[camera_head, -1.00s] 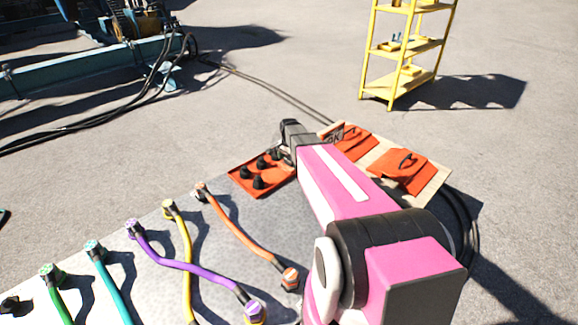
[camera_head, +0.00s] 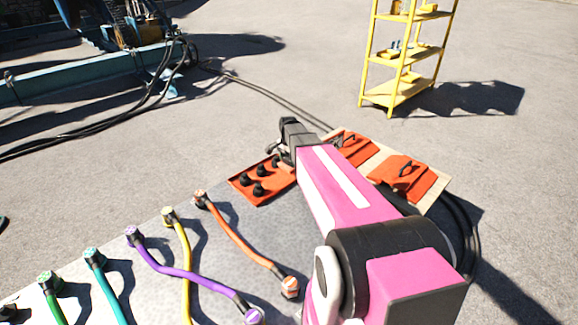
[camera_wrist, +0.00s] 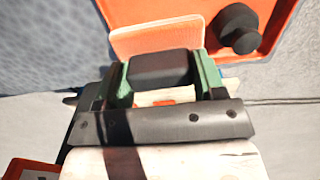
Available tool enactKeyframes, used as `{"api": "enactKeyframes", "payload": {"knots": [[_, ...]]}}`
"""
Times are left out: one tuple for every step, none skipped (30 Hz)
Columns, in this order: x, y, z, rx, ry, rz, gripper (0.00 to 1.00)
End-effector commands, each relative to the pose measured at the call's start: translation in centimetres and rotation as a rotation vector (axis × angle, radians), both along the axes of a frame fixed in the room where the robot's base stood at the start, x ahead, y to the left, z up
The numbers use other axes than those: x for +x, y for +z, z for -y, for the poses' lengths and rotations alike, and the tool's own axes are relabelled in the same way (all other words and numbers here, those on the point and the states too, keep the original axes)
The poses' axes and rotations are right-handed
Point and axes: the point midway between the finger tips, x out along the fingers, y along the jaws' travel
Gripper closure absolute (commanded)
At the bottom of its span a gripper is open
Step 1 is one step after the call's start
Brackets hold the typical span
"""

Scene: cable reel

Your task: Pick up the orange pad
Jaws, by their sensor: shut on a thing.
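In the wrist view my gripper (camera_wrist: 163,70) has its green fingers closed on a black block, with an orange pad (camera_wrist: 155,39) showing just beyond it. The block looks like the pad's handle, though the join is hidden. In the head view my gripper (camera_head: 284,146) is beside the far corner of the grey table, and the held pad is not clearly visible there.
An orange tray (camera_head: 243,182) with several black knobs sits on the grey table (camera_head: 150,222), left of my gripper; it also shows in the wrist view (camera_wrist: 284,18). Several coloured cables lie on the table. A yellow shelf (camera_head: 398,90) stands on open ground behind.

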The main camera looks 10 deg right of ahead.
Motion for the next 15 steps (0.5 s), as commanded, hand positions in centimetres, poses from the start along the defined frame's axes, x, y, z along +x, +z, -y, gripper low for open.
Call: {"api": "enactKeyframes", "payload": {"knots": [[-0.9, 0.6, -1.2, 0.001, 0.005, -0.001, 0.61], [-1.3, 0.9, -1.7, 0.001, 0.005, 0.0, 0.61], [-1.6, 1.4, -2.3, 0.001, 0.004, 0.0, 0.61], [-1.9, 1.8, -2.9, 0.001, 0.005, 0.0, 0.61], [-2.2, 2.1, -3.4, 0.001, 0.005, 0.0, 0.61], [-2.6, 2.6, -4.0, 0.001, 0.005, 0.0, 0.61], [-2.8, 2.9, -4.5, 0.001, 0.004, -0.001, 0.61], [-3.1, 3.2, -5.0, 0.001, 0.004, -0.001, 0.61], [-3.4, 3.6, -5.6, 0.001, 0.005, -0.001, 0.61], [-3.7, 3.9, -6.0, 0.001, 0.004, 0.0, 0.61], [-3.9, 4.2, -6.4, 0.001, 0.003, 0.0, 0.61], [-4.1, 4.5, -6.9, 0.001, 0.003, 0.0, 0.61], [-4.3, 4.8, -7.3, 0.001, 0.003, 0.0, 0.61], [-4.5, 5.0, -7.6, 0.001, 0.004, 0.0, 0.61], [-4.7, 5.3, -8.0, 0.001, 0.004, -0.001, 0.61]]}}
